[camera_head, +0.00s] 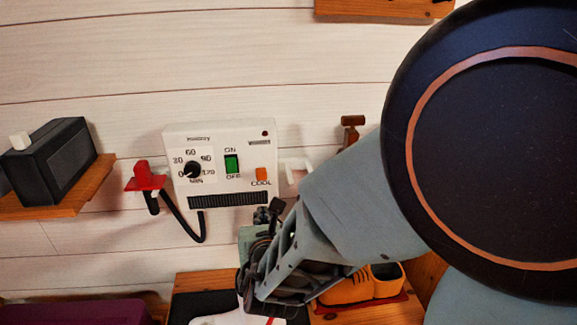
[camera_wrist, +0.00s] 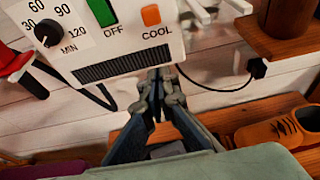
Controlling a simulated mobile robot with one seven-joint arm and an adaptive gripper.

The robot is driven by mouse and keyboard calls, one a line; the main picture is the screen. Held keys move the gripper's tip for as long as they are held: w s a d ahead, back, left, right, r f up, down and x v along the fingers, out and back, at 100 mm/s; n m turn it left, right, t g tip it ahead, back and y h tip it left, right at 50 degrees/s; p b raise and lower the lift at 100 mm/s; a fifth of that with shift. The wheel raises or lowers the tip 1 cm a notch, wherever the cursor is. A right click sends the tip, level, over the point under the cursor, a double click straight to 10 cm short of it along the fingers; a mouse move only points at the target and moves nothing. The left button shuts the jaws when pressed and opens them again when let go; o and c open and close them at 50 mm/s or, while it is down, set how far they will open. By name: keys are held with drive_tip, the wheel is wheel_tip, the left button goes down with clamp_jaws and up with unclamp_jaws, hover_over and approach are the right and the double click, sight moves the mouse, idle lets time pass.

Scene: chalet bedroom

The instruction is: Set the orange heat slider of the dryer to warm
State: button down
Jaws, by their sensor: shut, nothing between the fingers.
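The dryer (camera_head: 218,148) is a white box on the plank wall. Its orange heat slider (camera_head: 262,174) sits at the lower right of the panel, by the word COOL. In the wrist view the slider (camera_wrist: 150,16) is just above COOL. A green switch (camera_head: 232,164) between ON and OFF and a black timer knob (camera_head: 193,169) are to its left. My gripper (camera_wrist: 160,82) is shut and empty, with its fingertips below the dryer's lower right edge, apart from the slider. In the head view my gripper (camera_head: 268,214) is partly hidden by its own links.
A red holder (camera_head: 146,178) and black cable are left of the dryer. A wooden shelf (camera_head: 75,197) holds a dark box (camera_head: 48,160).

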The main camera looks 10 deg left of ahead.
drive_tip(key=p, duration=0.1)
approach(260, 188)
drive_tip(key=w+f, duration=0.2)
drive_tip(key=w+a+f, duration=0.1)
drive_tip(key=w, duration=0.1)
drive_tip(key=shift+w+f, duration=0.2)
drive_tip(key=shift+f, duration=0.15)
wheel_tip(260, 188, up, 3)
drive_tip(key=shift+s+r+p, duration=0.1)
drive_tip(key=shift+p, duration=0.8)
drive_tip(key=shift+r, duration=0.45)
drive_tip(key=shift+r, duration=0.1)
